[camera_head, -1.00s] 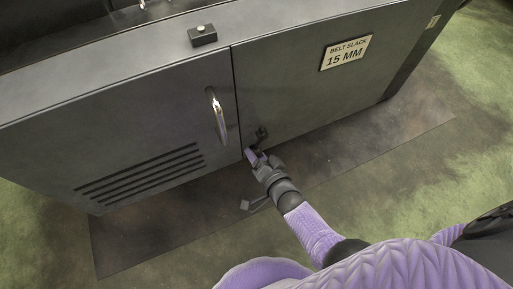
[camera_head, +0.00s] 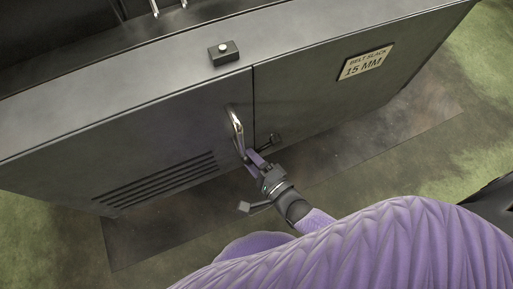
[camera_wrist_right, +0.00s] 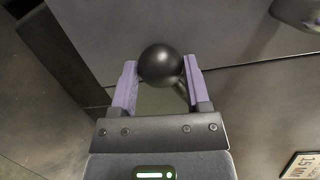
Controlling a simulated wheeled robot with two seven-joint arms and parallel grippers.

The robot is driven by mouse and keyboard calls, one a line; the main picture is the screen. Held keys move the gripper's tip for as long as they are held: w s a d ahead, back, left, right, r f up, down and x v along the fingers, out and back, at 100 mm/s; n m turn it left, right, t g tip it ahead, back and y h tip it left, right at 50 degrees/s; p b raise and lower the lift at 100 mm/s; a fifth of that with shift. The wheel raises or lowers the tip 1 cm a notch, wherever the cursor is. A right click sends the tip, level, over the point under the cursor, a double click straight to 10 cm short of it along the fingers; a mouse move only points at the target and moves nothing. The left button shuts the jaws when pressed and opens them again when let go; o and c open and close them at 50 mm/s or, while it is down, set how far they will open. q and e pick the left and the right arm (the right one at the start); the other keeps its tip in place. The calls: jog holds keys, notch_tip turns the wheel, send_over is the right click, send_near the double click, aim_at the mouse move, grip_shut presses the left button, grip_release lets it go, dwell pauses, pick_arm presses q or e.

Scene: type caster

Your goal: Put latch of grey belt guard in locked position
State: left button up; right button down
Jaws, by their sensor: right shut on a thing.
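The grey belt guard (camera_head: 310,100) is a large flat-fronted housing in the head view, with a vertical seam. Its small dark latch (camera_head: 272,140) sits low on the front, just right of the seam. My right gripper (camera_head: 254,157) is at the latch's lower left, near the foot of the seam. In the right wrist view my right gripper (camera_wrist_right: 160,66) has its two purple fingers shut on the latch's black ball knob (camera_wrist_right: 160,64). Part of a thin stem shows below the knob; the rest of it is hidden. My left gripper is not in view.
A metal bar handle (camera_head: 236,132) stands out left of the seam, close to my right gripper. Louvre slots (camera_head: 155,180) lie lower left. A small box with a button (camera_head: 223,53) sits on top. A "BELT SLACK 15 MM" plate (camera_head: 366,62) is at upper right.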

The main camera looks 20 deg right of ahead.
aim_at(251, 162)
jog(key=shift+a+r+m+t+y, duration=0.15)
jog(key=shift+r+m+t, duration=0.15)
jog(key=shift+r+m, duration=0.6)
jog(key=shift+a+r+m+t+y, duration=0.25)
jog(key=shift+r+m, duration=0.35)
jog(key=shift+m, duration=0.6)
jog(key=shift+d+r, duration=0.1)
jog(key=shift+c, duration=0.3)
grip_release()
jog(key=p+v, duration=0.1)
jog(key=v, duration=0.6)
jog(key=shift+s, duration=0.3)
jog(key=shift+d, duration=0.1)
